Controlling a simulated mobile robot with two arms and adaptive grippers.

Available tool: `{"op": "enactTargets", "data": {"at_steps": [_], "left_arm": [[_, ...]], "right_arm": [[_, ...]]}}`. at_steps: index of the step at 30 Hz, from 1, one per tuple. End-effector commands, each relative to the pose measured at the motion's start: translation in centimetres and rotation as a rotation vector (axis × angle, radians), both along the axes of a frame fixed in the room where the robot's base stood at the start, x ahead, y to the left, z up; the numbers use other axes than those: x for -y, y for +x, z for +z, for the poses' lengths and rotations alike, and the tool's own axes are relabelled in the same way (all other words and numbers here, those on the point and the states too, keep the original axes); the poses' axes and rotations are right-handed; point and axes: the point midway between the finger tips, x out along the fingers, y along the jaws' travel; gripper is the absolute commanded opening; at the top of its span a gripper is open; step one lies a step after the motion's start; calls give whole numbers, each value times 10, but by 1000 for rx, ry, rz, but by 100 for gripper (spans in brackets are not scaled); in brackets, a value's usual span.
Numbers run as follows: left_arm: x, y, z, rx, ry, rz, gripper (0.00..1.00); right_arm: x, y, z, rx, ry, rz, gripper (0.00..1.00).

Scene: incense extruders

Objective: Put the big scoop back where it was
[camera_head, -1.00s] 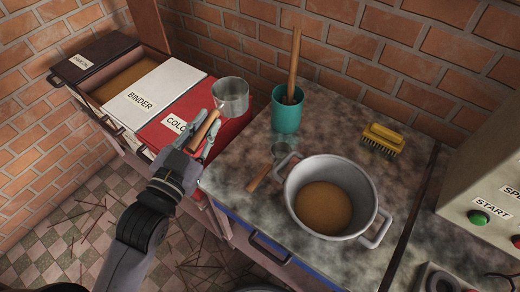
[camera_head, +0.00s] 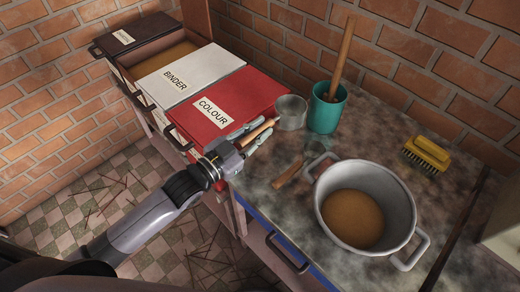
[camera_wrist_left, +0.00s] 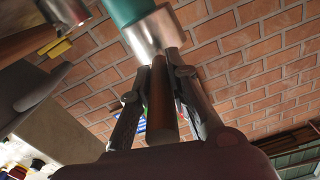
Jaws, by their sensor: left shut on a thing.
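The big scoop has a grey metal cup (camera_head: 291,112) and a wooden handle (camera_head: 258,132). My left gripper (camera_head: 250,137) is shut on the handle near the front right corner of the red COLOUR lid (camera_head: 235,92). The cup is just left of a teal pot (camera_head: 325,112); I cannot tell whether it touches the counter. In the left wrist view the handle (camera_wrist_left: 157,100) lies between the fingers, with the metal cup (camera_wrist_left: 152,35) beyond. A smaller scoop (camera_head: 290,174) lies on the counter below the cup. My right gripper is not in view.
A large grey pot (camera_head: 408,205) with brown powder stands on the stone counter (camera_head: 270,205). The teal pot holds a wooden stick (camera_head: 343,50). A yellow brush (camera_head: 427,153) lies at right. The white BINDER lid (camera_head: 185,75) and an open charcoal bin are at left.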

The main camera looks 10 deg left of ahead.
Motion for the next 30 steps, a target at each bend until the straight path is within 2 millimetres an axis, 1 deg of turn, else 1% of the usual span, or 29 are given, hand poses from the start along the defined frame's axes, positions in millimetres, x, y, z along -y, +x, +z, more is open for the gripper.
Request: {"op": "enactTargets", "data": {"at_steps": [1, 3, 10, 15, 18, 26, 29, 30], "left_arm": [[0, 0, -12, -1, -2, 1, 0], [0, 0, -25, -1, -1, 0, 0], [0, 0, -45, 2, -1, 1, 0], [0, 0, -70, 0, 0, 0, 0], [0, 0, -77, 3, -2, 0, 0], [0, 0, -77, 4, -1, 0, 0], [0, 0, -81, 3, -1, 0, 0], [0, 0, -82, 1, 0, 0, 17]], "right_arm": [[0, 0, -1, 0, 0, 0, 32], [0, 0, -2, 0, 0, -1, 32], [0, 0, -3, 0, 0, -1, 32], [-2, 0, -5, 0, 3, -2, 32], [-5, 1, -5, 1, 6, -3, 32], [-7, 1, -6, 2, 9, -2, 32], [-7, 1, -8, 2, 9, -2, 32], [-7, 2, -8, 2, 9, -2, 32]]}}
